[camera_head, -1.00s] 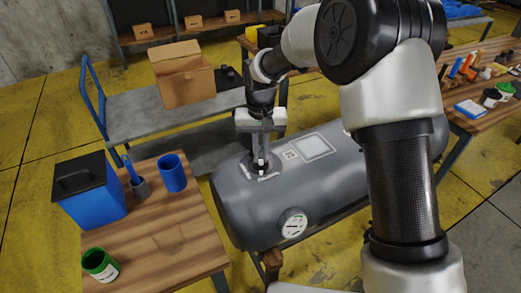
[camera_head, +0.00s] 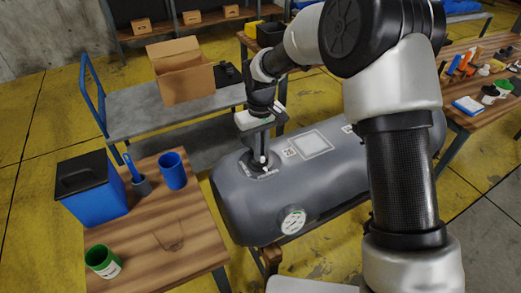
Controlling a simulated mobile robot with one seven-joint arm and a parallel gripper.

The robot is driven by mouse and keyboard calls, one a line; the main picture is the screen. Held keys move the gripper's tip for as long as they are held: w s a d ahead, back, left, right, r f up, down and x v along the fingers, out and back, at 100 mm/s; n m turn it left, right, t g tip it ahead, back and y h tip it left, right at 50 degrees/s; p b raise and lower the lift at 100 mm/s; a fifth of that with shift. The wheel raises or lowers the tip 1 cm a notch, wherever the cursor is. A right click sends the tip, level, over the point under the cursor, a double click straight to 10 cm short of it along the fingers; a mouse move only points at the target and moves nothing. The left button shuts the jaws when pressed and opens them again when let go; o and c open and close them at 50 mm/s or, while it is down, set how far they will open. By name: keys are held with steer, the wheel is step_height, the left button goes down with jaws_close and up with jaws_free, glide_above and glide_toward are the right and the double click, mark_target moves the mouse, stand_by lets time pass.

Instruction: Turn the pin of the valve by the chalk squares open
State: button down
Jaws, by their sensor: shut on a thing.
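A grey inflated boat tube (camera_head: 245,205) lies on a wooden stand. On its upper left part is a round dark valve (camera_head: 247,164) with white markings around it. My gripper (camera_head: 262,158) points down from above and is shut on the valve's pin, which is mostly hidden between the fingers. Pale square markings (camera_head: 313,144) and a small checkered label (camera_head: 290,153) show on the tube right of the valve. Whether any of these marks is chalk is too small to tell.
A round pressure gauge (camera_head: 293,221) sits on the tube's front side. A wooden table (camera_head: 190,240) at left bears a blue box (camera_head: 95,198), a blue cup (camera_head: 172,170) and a green can (camera_head: 102,262). Behind stands a cart (camera_head: 140,115) with a cardboard box (camera_head: 180,75).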

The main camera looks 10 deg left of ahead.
steer(key=c, duration=1.8)
jaws_free()
steer(key=shift+c, duration=0.2)
step_height(320, 180, up, 18)
steer(key=p, duration=0.1)
steer(key=shift+f+p, duration=0.25)
steer(key=shift+p, duration=0.15)
